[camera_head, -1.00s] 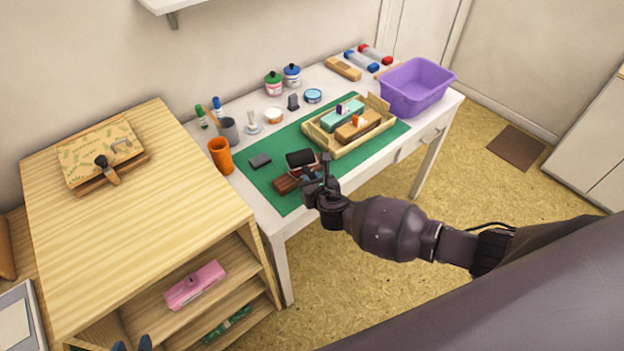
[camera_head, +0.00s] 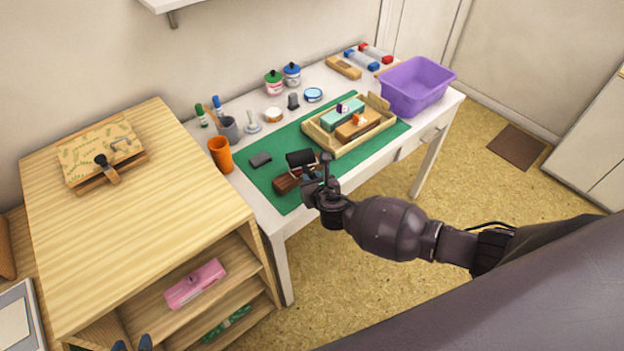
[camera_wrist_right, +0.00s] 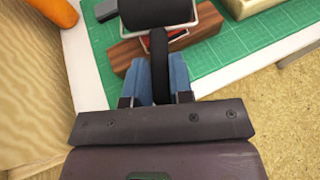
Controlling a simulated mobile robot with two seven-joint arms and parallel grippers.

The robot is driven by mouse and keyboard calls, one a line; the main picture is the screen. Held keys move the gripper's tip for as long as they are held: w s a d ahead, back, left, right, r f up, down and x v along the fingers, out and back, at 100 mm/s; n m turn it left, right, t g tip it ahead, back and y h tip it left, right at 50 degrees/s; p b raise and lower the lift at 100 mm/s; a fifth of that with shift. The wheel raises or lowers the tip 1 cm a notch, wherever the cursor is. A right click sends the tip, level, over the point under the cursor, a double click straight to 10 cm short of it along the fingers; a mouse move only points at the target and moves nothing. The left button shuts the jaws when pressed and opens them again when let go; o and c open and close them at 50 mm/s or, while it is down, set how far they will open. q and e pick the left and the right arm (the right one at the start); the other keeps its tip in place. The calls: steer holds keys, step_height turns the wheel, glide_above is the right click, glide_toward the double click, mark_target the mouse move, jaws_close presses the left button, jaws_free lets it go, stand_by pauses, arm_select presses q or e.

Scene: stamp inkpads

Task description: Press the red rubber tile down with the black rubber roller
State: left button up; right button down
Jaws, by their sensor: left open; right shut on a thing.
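My right gripper (camera_head: 309,179) is shut on the handle of the black rubber roller (camera_head: 300,158). In the wrist view, my right gripper's blue fingers (camera_wrist_right: 160,80) close around the dark handle, with the black roller (camera_wrist_right: 155,12) ahead of them. The roller is over a brown wooden block (camera_wrist_right: 126,52) on the green mat. A thin strip of the red rubber tile (camera_wrist_right: 147,43) shows below the roller; the roller and its frame hide most of it. I cannot tell whether roller and tile touch. My left gripper (camera_head: 132,345) is open at the bottom edge, its fingertips far from the roller.
The green cutting mat (camera_head: 258,181) carries a dark grey block (camera_head: 260,160) and a wooden tray (camera_head: 333,149) with two stamps. An orange cup (camera_head: 220,155) stands left, a purple bin (camera_head: 417,88) right. Jars line the back. The wooden cabinet (camera_head: 130,230) adjoins the table.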

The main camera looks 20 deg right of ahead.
steer(key=shift+f+b, duration=0.35)
steer(key=shift+f, duration=0.2)
stand_by(1.1)
step_height(320, 180, up, 3)
steer(key=p, duration=0.3)
steer(key=shift+f, duration=0.2)
steer(key=shift+r, duration=2.3)
